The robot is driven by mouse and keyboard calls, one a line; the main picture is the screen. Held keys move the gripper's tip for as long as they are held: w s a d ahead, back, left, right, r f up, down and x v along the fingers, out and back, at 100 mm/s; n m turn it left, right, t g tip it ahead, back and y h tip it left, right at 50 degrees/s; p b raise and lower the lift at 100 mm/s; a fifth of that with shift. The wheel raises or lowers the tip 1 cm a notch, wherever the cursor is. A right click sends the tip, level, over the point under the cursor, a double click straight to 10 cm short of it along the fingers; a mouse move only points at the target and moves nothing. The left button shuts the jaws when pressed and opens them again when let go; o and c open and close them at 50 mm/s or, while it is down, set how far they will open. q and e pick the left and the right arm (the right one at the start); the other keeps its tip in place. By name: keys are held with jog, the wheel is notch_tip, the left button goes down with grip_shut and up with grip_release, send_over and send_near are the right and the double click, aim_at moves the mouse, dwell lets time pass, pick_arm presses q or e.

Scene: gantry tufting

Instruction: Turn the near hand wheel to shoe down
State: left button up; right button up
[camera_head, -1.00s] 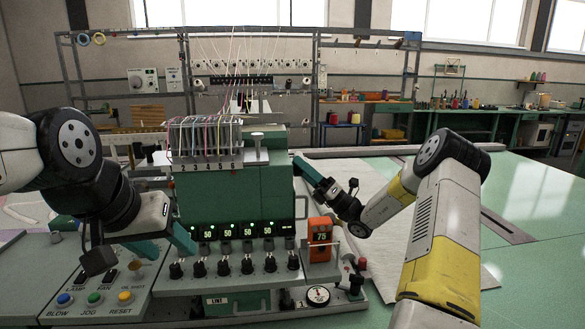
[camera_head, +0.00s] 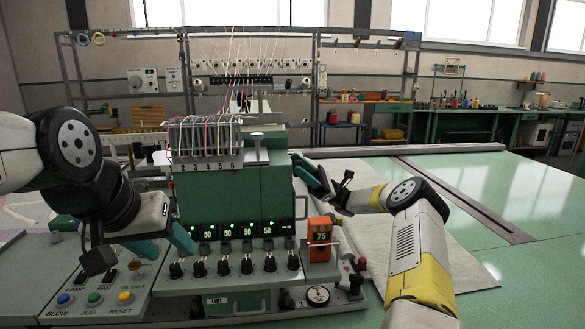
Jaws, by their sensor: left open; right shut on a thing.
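The green tufting machine head (camera_head: 232,195) stands in the middle of the head view. My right gripper (camera_head: 302,166) is at the upper right side of this head, its teal fingers pointing left. It is shut on a small part there, apparently the near hand wheel, which the fingers and the machine hide. I cannot make out the wheel's rim or its marking. My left gripper (camera_head: 166,243) is open and empty, in front of the machine's lower left, above the button console.
A console (camera_head: 98,291) with blue, green and yellow buttons is at the lower left. Several black knobs line the machine's front. An orange display (camera_head: 320,232) reads 75, with a dial gauge (camera_head: 318,296) below. Pale cloth (camera_head: 350,180) and open green table lie right.

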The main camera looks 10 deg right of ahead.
jog(key=shift+f+n+g+h, duration=0.1)
jog(key=shift+n+g+h, duration=0.5)
jog(key=shift+n+g, duration=0.5)
jog(key=shift+n, duration=0.4)
jog(key=o, duration=1.4)
jog(key=shift+v, duration=3.85)
jog(key=shift+d, duration=0.2)
